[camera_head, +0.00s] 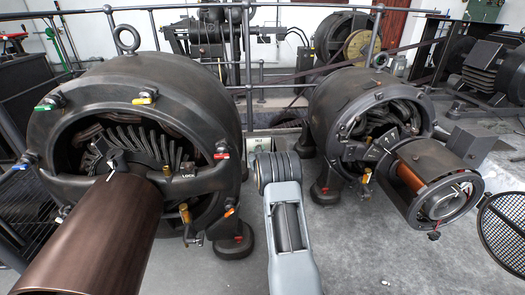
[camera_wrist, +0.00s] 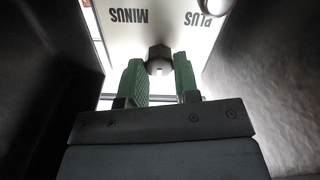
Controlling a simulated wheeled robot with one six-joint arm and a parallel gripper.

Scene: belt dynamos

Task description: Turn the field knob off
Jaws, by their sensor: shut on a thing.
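A dark, round-lobed knob (camera_wrist: 160,53) sits on a pale panel (camera_wrist: 105,19) in the wrist view. The panel carries the upside-down words MINUS and PLUS. My gripper (camera_wrist: 159,70) has two green ridged fingers, one on each side of the knob, and is shut on it. The fingertips cover part of the knob's sides. Its pointer and exact setting cannot be made out. In the head view a small pale plate (camera_head: 263,147) shows just beyond my arm, between the two dynamos. My gripper and the knob are hidden there.
A large dark dynamo (camera_head: 215,95) stands on the left and a smaller one (camera_head: 335,95) on the right, close to my arm. Railings (camera_head: 250,70) run behind. A round mesh guard (camera_head: 505,230) is at the right edge.

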